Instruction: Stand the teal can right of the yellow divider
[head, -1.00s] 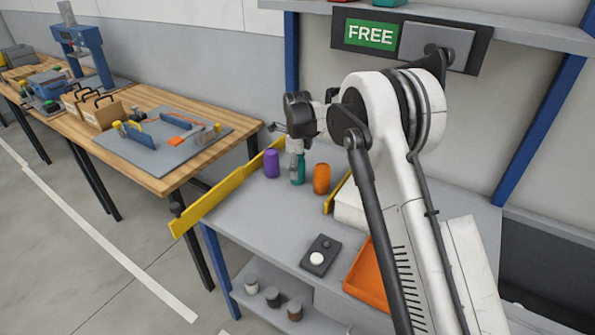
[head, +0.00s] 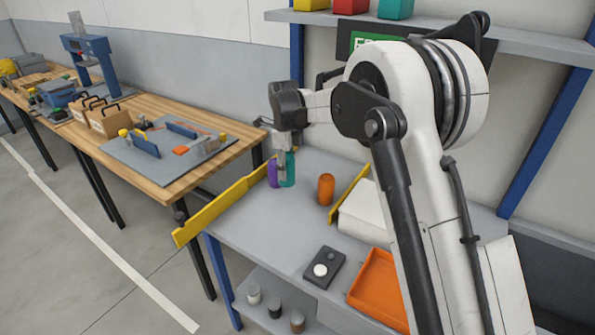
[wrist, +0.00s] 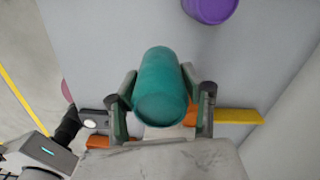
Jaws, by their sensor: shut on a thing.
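The teal can (head: 290,170) is in my gripper (head: 285,160), seen over the back of the grey bench. In the wrist view the can (wrist: 162,82) fills the space between the two fingers, which press on its sides. It appears held a little above the bench top. The short yellow divider (head: 352,187) stands to the right of the can, beyond the orange can, and also shows in the wrist view (wrist: 238,116). The bench strip right of the divider is partly hidden by a white box and my arm.
A purple can (head: 272,173) is close on the left of the teal can, and an orange can (head: 326,189) stands before the divider. A white box (head: 366,212), an orange tray (head: 375,288) and a dark button box (head: 324,268) are further right and front. A long yellow rail (head: 220,208) edges the left.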

